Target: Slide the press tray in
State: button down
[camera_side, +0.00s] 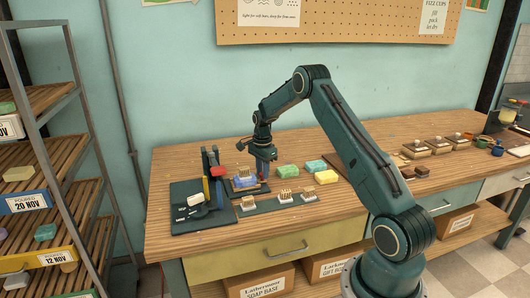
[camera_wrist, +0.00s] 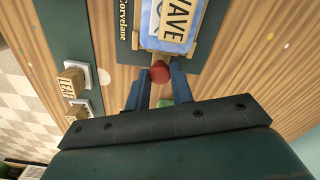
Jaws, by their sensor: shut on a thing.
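The press tray (camera_wrist: 185,51) carries a blue block (camera_wrist: 152,12) with a tan plate lettered "WAVE" (camera_wrist: 178,20) on it. A round red knob (camera_wrist: 160,73) sits at the tray's near end. My gripper (camera_wrist: 161,80) is shut on this knob, with a finger on either side. In the side view my gripper (camera_side: 265,170) points down at the right end of the tray. The press (camera_side: 213,170), with a red and a yellow part, stands just left of the tray on a dark green base. The tray's far end is cut off in the wrist view.
Several small stamps (camera_side: 285,197) stand on a dark strip in front of the tray. Teal (camera_side: 287,171) and yellow (camera_side: 326,177) soap bars lie to the right. A dark mat with a whitish item (camera_side: 195,199) lies at the bench's left.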

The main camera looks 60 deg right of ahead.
aim_at(243, 168)
jog(key=w+a, duration=0.5)
jog(key=shift+w, duration=0.1)
jog(key=c, duration=1.2)
grip_release()
notch_tip(243, 168, up, 14)
